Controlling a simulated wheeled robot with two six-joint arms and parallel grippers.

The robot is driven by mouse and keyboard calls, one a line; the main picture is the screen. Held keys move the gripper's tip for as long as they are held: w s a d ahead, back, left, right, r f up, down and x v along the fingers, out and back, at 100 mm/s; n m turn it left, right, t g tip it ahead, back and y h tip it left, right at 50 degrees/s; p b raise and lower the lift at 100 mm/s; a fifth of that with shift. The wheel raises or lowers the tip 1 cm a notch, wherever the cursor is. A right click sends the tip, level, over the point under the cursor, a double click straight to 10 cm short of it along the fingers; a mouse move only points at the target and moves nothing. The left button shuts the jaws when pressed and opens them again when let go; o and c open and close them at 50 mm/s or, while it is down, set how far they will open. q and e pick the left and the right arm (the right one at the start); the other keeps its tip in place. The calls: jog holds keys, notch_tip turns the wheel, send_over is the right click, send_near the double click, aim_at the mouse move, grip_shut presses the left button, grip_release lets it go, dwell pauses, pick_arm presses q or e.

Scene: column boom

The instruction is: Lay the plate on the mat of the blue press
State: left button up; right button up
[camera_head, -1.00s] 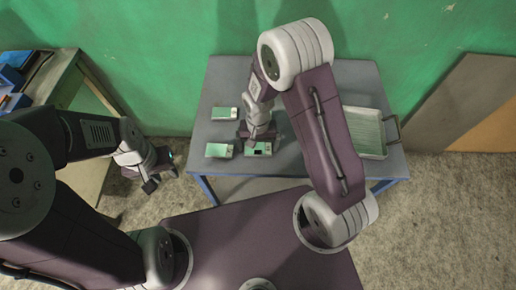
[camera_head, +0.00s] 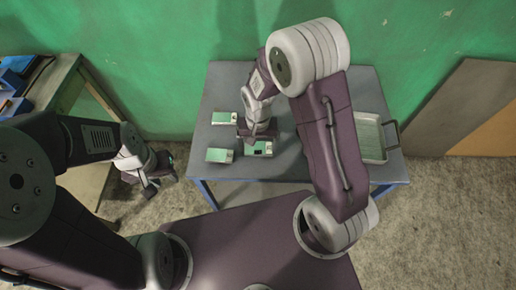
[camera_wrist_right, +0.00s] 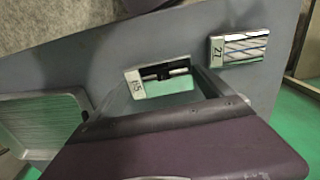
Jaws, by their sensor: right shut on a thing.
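My right gripper (camera_head: 258,138) points down over the grey table and is shut on a green-topped plate (camera_head: 259,149) with a white tagged end. The wrist view shows this plate (camera_wrist_right: 170,87) between the finger bars; its dark slot and number tag face the table's front edge. I cannot tell whether it is clear of the table. My left gripper (camera_head: 159,184) hangs empty over the floor left of the table, its fingers apart. A blue object (camera_head: 14,84) on the left bench is cut by the picture edge; I cannot tell if it is the blue press. No mat is clearly visible.
Two similar plates lie close by on the table, one behind (camera_head: 224,118) and one to the left (camera_head: 219,155). A metal tray (camera_head: 371,137) stands at the table's right. Floor separates the wooden left bench (camera_head: 52,88) from the table. Boards lean on the right wall.

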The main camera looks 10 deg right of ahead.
jog(key=s+d+r, duration=0.5)
jog(key=s+r, duration=0.2)
jog(key=s, duration=0.3)
jog(key=shift+s, duration=0.3)
